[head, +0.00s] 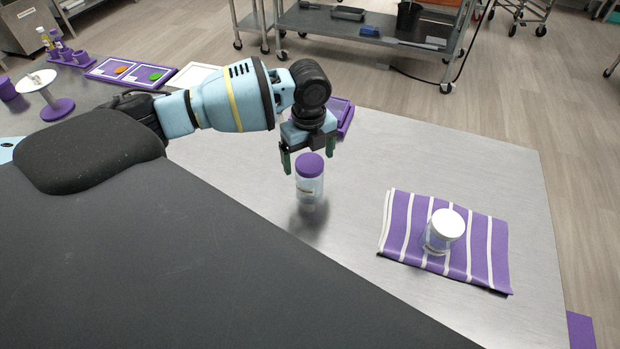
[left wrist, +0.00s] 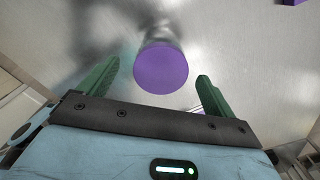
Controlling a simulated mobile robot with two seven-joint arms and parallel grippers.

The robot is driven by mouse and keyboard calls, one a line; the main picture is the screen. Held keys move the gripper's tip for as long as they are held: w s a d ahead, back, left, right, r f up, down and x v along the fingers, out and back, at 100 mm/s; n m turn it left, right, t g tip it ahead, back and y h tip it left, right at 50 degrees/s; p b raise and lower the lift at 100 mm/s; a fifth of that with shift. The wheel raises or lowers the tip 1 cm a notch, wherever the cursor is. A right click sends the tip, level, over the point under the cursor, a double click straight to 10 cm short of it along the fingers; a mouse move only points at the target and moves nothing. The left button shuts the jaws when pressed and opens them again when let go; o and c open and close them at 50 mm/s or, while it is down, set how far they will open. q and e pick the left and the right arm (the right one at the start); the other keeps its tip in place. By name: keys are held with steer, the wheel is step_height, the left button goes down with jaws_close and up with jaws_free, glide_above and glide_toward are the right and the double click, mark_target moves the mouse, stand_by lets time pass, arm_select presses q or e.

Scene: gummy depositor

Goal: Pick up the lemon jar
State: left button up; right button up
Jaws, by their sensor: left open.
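A clear jar with a purple lid (head: 309,166) stands upright on the steel table. Its round purple lid (left wrist: 161,68) shows from above in the left wrist view. A second jar with a white lid (head: 447,226) stands on a striped cloth to the right. I cannot read a label on either, so I cannot tell which is the lemon jar. My left gripper (head: 308,160) is open and points down at the purple-lidded jar. Its green fingers (left wrist: 158,74) lie on either side of the lid, apart from it in the left wrist view. My right gripper is not in view.
The purple and white striped cloth (head: 398,225) lies on the right of the steel table (head: 500,170). A purple tray (head: 346,117) sits behind my left gripper. Framed trays (head: 110,75) and a white-topped stand (head: 57,107) are at far left. The table between jar and cloth is clear.

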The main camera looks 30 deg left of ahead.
mark_target(310, 163)
arm_select(q)
steer(key=shift+d+f, duration=0.1)
steer(key=shift+f, duration=2.5)
steer(key=shift+c, duration=0.4)
steer(key=c, duration=1)
steer(key=shift+r, duration=0.15)
steer(key=shift+r, duration=0.55)
step_height(310, 163, up, 2)
steer(key=shift+r, duration=0.25)
steer(key=s, duration=1)
steer(key=s+d+r+p, duration=0.1)
steer(key=s, duration=0.5)
steer(key=shift+d+r, duration=0.1)
